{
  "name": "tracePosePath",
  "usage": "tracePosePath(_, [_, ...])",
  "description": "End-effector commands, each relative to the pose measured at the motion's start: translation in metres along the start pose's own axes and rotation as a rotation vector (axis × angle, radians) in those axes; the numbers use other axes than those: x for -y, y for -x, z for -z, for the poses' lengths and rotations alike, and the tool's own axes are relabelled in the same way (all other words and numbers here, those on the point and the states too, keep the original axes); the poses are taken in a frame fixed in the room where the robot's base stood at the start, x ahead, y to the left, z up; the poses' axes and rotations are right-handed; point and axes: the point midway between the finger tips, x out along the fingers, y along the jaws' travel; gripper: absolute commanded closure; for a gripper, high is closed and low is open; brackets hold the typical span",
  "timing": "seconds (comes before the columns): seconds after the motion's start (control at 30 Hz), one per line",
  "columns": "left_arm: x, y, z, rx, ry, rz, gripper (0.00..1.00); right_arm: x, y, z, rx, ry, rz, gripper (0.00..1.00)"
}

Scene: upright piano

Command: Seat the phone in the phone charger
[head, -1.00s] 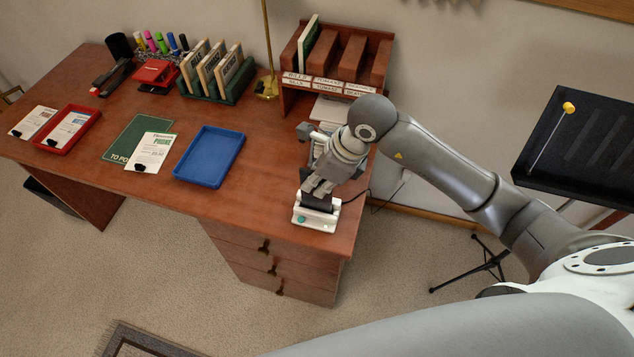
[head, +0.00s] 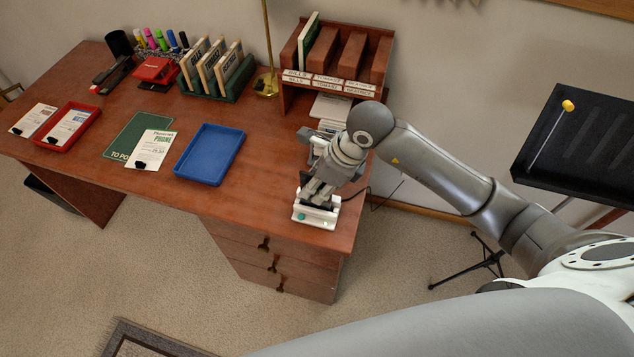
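The phone charger (head: 316,216) is a white base with a teal spot, at the right front corner of the desk. My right gripper (head: 315,198) points down right over the charger, its fingertips close above the base. A dark upright slab (head: 304,180) shows at the gripper's left edge. I cannot tell whether it is the phone or the charger's back, as the gripper covers most of it. Whether the fingers are open or closed on something is not clear. My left gripper is out of view.
A wooden sorter (head: 337,62) stands behind the arm. A black music stand (head: 585,145) is at the right. The desk between tray and charger is clear.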

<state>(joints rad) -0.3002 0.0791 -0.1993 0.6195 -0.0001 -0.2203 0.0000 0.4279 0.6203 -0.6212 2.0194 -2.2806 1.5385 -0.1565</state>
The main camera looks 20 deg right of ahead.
Motion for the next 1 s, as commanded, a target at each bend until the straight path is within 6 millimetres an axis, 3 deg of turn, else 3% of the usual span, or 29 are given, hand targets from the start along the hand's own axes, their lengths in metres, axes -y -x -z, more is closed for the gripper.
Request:
tracePosePath(0.17, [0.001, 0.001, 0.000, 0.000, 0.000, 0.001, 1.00, 0.002, 0.014, -0.001, 0.002, 0.001, 0.005, 0.70])
tracePosePath(0.6, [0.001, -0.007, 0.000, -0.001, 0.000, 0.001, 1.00, 0.001, 0.102, -0.001, 0.001, 0.001, 0.005, 0.70])
tracePosePath(0.8, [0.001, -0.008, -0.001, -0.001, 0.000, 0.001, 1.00, 0.000, 0.120, -0.001, 0.000, 0.001, 0.002, 0.70])
tracePosePath(1.0, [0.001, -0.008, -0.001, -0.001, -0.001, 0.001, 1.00, 0.000, 0.122, -0.001, 0.000, 0.000, 0.000, 0.70])
